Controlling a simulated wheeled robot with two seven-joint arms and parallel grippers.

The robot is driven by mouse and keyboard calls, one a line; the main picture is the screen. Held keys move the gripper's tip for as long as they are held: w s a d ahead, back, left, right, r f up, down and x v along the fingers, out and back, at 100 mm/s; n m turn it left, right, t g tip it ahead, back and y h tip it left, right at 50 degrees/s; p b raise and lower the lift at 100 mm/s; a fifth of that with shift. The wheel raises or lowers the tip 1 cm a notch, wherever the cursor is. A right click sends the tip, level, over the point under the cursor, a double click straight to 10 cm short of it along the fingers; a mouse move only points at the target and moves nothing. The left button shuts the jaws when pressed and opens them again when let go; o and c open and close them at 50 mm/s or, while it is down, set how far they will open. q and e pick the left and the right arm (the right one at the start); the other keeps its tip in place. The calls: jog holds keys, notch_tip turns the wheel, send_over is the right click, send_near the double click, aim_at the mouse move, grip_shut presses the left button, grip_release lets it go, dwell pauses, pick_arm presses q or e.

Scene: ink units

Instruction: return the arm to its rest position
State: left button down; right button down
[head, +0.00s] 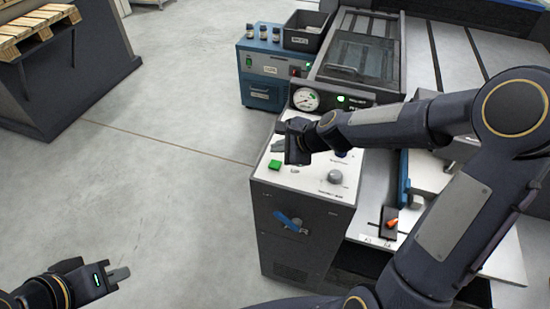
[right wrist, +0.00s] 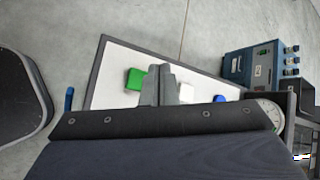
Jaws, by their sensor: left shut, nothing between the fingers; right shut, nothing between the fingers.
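My right arm reaches in from the right in the head view. My right gripper (head: 280,138) is above the white top of the control cabinet (head: 315,200), close to the green button (head: 274,165), and is shut and empty. In the right wrist view its shut fingers (right wrist: 167,85) show over the white panel, between the green button (right wrist: 136,79) and a white part. I cannot tell whether the fingertips touch the panel. My left gripper (head: 117,275) is at the lower left in the head view, over bare floor, shut and empty.
A pressure gauge (head: 306,99) stands at the panel's back edge. A blue handle (head: 290,222) is on the cabinet front. A blue unit (head: 268,65) with small bottles and a dark bin (head: 304,31) stands behind.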

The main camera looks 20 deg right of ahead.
jog(key=shift+r+p, duration=0.45)
jog(key=shift+r, duration=0.45)
jog(key=shift+s+r, duration=0.2)
jog(key=s+d+r+n, duration=0.2)
jog(key=s+r+n, duration=0.5)
jog(key=s+n, duration=0.3)
jog(key=s+d+n+g+h, duration=0.1)
jog(key=s+d+n, duration=0.2)
jog(key=s+n, duration=0.4)
jog(key=shift+s+f+n+g+h, duration=0.3)
jog(key=shift+s+f+n+h, duration=0.15)
jog(key=shift+s, duration=4.4)
